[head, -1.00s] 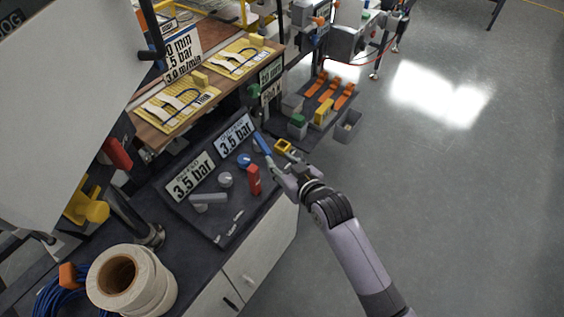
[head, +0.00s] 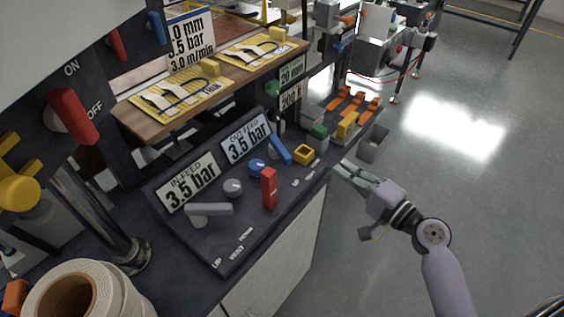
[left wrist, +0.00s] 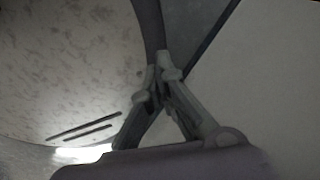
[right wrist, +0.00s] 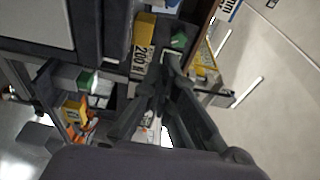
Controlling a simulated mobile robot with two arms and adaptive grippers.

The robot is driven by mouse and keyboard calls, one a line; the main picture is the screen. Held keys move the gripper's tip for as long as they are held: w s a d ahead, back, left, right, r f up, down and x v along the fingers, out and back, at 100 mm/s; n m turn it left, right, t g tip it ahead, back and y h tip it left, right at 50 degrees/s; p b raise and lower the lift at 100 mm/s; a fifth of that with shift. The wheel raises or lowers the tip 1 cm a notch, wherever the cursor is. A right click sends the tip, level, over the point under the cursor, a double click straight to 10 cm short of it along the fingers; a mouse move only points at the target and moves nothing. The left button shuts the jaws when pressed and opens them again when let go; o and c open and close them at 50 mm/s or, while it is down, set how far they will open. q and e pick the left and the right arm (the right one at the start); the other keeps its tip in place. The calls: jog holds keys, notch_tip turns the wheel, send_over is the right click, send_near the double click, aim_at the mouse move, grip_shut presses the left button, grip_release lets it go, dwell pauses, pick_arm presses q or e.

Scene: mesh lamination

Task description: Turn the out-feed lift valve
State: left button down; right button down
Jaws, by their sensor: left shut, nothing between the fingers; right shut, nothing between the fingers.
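The dark sloped control panel (head: 225,240) has IN-FEED (head: 188,183) and OUT-FEED (head: 245,138) plates, both reading 3.5 bar. A blue lever (head: 279,149) stands tilted beside the OUT-FEED plate. A red lever (head: 269,188) stands upright, and a grey lever (head: 209,209) lies flat across. Which lever is the out-feed lift valve I cannot tell for sure. My right gripper (head: 340,168) is shut and empty, just off the panel's right edge, apart from the levers; its fingers show in the right wrist view (right wrist: 165,75). My left gripper (left wrist: 160,75) is shut and empty.
A tape roll (head: 75,290) stands at the lower left. A grey bin (head: 374,140) is beyond my right gripper.

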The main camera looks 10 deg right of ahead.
aim_at(304, 157)
jog(key=p+x, duration=0.1)
jog(key=x, duration=0.2)
jog(key=p+x, duration=0.1)
jog(key=x, duration=0.2)
jog(key=r+p+x, duration=0.1)
jog(key=x, duration=0.2)
jog(key=shift+w, duration=0.25)
jog(key=a, duration=0.1)
jog(key=a+p, duration=0.1)
jog(key=a, duration=0.1)
jog(key=shift+s+a+f+p, duration=0.15)
jog(key=shift+s+a+p, duration=0.05)
jog(key=shift+p, duration=0.1)
jog(key=shift+s+a+f, duration=0.1)
jog(key=shift+a, duration=0.3)
